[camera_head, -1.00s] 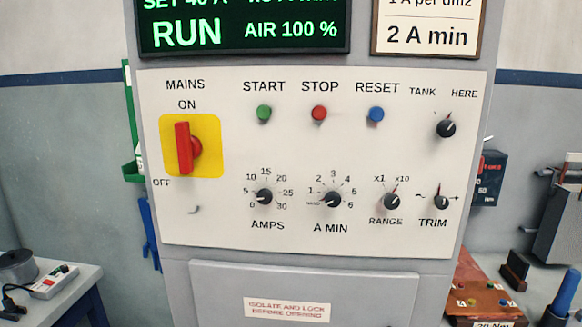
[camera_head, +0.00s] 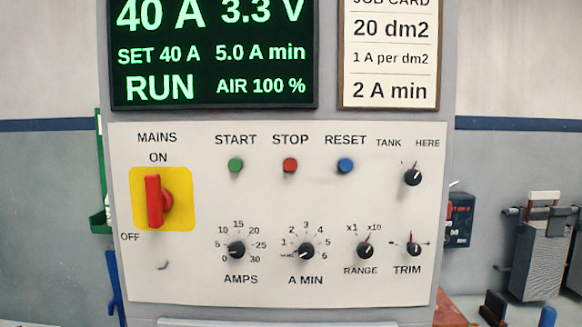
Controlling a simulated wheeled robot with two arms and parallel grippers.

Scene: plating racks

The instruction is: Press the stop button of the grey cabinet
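The grey cabinet (camera_head: 455,60) stands straight ahead with a white control panel (camera_head: 200,285). The red stop button (camera_head: 290,165) sits under the label STOP, between the green start button (camera_head: 236,165) and the blue reset button (camera_head: 345,166). The display (camera_head: 215,55) above reads RUN, 40 A, 3.3 V, SET 40 A, 5.0 A min and AIR 100 %. Neither of my grippers is in view.
A red mains switch (camera_head: 155,202) on a yellow plate points to ON at the panel's left. Several black knobs, such as the AMPS knob (camera_head: 236,250), line the lower panel. A job card (camera_head: 390,60) hangs beside the display. A dark grey unit (camera_head: 541,255) stands at right.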

